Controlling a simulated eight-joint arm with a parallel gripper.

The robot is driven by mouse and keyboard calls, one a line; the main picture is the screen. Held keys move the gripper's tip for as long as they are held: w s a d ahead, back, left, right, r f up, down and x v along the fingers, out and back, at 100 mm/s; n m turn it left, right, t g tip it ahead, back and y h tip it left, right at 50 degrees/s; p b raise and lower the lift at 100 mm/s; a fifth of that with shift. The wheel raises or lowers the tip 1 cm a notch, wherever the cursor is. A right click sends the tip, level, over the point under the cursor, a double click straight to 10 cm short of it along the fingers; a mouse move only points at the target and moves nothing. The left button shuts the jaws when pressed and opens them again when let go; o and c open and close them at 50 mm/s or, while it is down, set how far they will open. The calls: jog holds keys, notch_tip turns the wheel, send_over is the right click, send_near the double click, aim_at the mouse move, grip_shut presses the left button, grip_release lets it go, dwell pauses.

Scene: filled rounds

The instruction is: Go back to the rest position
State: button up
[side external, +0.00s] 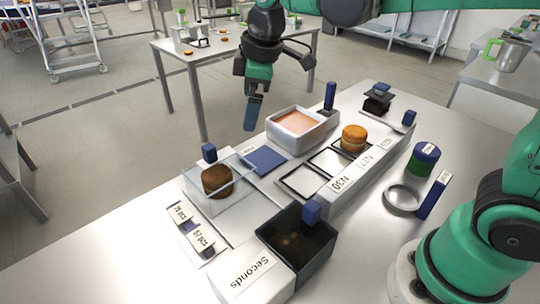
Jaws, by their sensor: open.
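My gripper (251,122), with blue fingers, hangs pointing down in the air beyond the far left edge of the worktable (130,254). It is seen edge-on and is open, with nothing visible in it. It is apart from the things on the table. A golden filled round (354,137) sits in one of a row of dark-framed slots. A darker brown round (217,181) sits in a clear-walled box at the left.
A white tray with pinkish filling (298,122) stands near the gripper. A green jar (422,162) and a metal ring (402,198) are at the right. Upright blue handles rise from several fixtures.

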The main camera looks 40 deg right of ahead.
jog(key=s+d+f+m+t, duration=0.4)
jog(key=s+d+m, duration=0.1)
jog(key=s+m, duration=0.5)
jog(key=shift+d, duration=0.1)
notch_tip(320, 180, up, 3)
jog(key=n+g, duration=0.7)
jog(key=n, duration=1)
send_over(208, 146)
jog(key=shift+s+d+f, duration=0.1)
jog(key=shift+s+d, duration=0.15)
jog(key=shift+d, duration=0.15)
jog(key=shift+w+a+f+n, duration=0.25)
jog(key=shift+a+f+n, duration=0.15)
jog(key=shift+f, duration=4.6)
